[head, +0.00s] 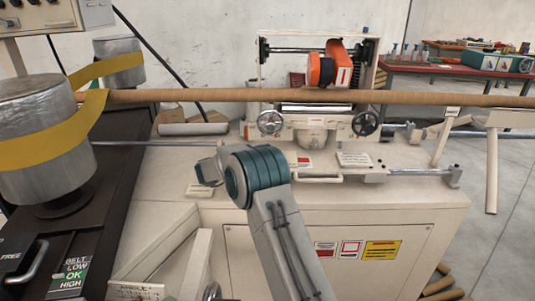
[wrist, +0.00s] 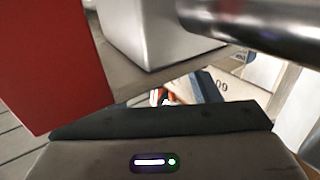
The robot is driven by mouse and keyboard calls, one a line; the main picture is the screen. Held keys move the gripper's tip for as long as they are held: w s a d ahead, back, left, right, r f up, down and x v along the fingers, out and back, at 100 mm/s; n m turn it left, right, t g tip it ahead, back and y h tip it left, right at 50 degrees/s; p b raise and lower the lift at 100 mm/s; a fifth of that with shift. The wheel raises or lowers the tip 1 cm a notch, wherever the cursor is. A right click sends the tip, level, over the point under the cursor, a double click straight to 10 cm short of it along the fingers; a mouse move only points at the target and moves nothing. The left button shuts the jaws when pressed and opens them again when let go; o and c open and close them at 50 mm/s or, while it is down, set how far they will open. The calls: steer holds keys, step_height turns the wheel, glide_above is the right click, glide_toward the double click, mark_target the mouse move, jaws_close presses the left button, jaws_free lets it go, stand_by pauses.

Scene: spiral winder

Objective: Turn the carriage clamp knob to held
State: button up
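The carriage (head: 315,140) of the winder sits on the machine bed under the long brown tube. Its front has a round black-rimmed handwheel on the left (head: 270,122) and another on the right (head: 365,123). I cannot tell which part is the clamp knob or how it is set. In the head view my arm reaches up in front of the bed, left of the carriage; its gripper is not clearly seen there. In the wrist view the body of my gripper (wrist: 160,122) fills the bottom edge. Its fingers cannot be made out, and no knob shows close by.
The brown tube (head: 215,95) runs across above the bed. A yellow belt (head: 50,150) wraps a metal drum (head: 45,130) at left. In the wrist view a red block (wrist: 50,60), a pale block (wrist: 150,35) and a metal cylinder (wrist: 265,25) are close.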

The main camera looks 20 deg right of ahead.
steer(key=v, duration=1.3)
steer(key=shift+a, duration=0.4)
steer(key=shift+s, duration=0.1)
